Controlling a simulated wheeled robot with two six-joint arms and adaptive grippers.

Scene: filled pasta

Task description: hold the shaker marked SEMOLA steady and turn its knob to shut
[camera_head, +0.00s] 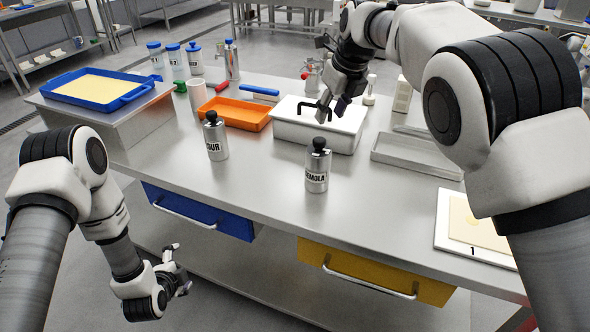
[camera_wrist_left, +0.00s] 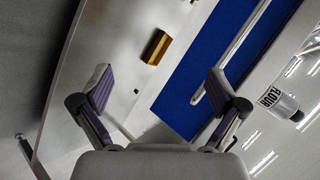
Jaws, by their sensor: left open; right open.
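The shaker marked SEMOLA (camera_head: 317,174), a steel cylinder with a black knob (camera_head: 319,144) on top, stands upright on the steel table near its front edge. Its label is partly turned away, showing "MOLA". A similar shaker marked FLOUR (camera_head: 216,142) stands to its left, and it also shows in the left wrist view (camera_wrist_left: 280,103). My left gripper (camera_head: 182,266) is open and empty, low in front of the table near the blue drawer; its spread fingers show in the left wrist view (camera_wrist_left: 158,92). My right gripper (camera_head: 331,110) is open above the white lidded box, behind SEMOLA, touching neither shaker.
The white box (camera_head: 290,132) has a black handle. An orange tray (camera_head: 233,116) is left of it. A blue drawer (camera_head: 195,208) and a yellow drawer (camera_head: 375,272) have protruding handles. The table around SEMOLA is clear.

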